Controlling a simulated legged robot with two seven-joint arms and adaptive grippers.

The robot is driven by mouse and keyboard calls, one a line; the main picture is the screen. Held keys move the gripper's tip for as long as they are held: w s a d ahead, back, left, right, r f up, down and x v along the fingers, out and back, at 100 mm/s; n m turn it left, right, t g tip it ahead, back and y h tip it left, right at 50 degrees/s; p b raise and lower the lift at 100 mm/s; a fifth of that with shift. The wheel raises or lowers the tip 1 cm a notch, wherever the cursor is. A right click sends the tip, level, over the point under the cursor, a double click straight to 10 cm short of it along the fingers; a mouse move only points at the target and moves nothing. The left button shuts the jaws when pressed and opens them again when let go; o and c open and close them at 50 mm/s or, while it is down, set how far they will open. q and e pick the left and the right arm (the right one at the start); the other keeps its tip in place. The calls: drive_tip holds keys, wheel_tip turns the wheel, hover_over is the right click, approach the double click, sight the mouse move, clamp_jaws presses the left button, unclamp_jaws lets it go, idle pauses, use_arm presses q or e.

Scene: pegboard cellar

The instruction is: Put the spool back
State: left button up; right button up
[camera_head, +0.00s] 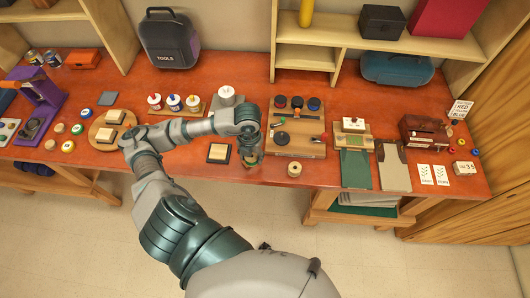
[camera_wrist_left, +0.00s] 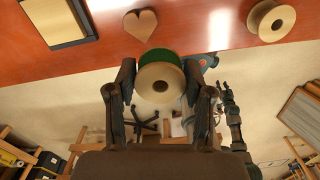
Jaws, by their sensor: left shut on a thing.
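My left gripper (camera_head: 250,158) is over the front edge of the red table. In the left wrist view the same gripper (camera_wrist_left: 161,85) is shut on a spool (camera_wrist_left: 160,82) with a pale end face and a green band. In the head view the gripper mostly hides this spool. A wooden board (camera_head: 305,150) stands just right of the gripper, with several dark round pieces along its back. A second, pale spool (camera_head: 294,169) stands in front of the board; it also shows in the left wrist view (camera_wrist_left: 270,18). A dark jointed limb (camera_wrist_left: 232,115), perhaps my right arm, shows there.
A wooden heart (camera_wrist_left: 140,24) lies on the table near the held spool. A dark-framed pad (camera_head: 218,153) lies left of the gripper. Paint pots (camera_head: 173,102) stand behind my forearm.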

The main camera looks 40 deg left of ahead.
use_arm(q)
drive_tip(key=s+d+f+m+p, duration=0.25)
drive_tip(key=s+d, duration=0.55)
drive_tip(key=d, duration=0.6)
drive_tip(key=m, duration=0.1)
hover_over(271, 169)
drive_tip(key=shift+s+f, duration=0.15)
drive_tip(key=shift+f, duration=0.8)
drive_tip(key=f, duration=0.3)
drive_tip(key=shift+d+p, duration=0.2)
drive_tip(key=shift+p, duration=0.15)
drive_tip(key=shift+a+f, duration=0.1)
drive_tip(key=shift+f, duration=0.2)
drive_tip(key=o, duration=0.8)
drive_tip(key=shift+a, duration=0.1)
drive_tip(key=shift+r, duration=0.1)
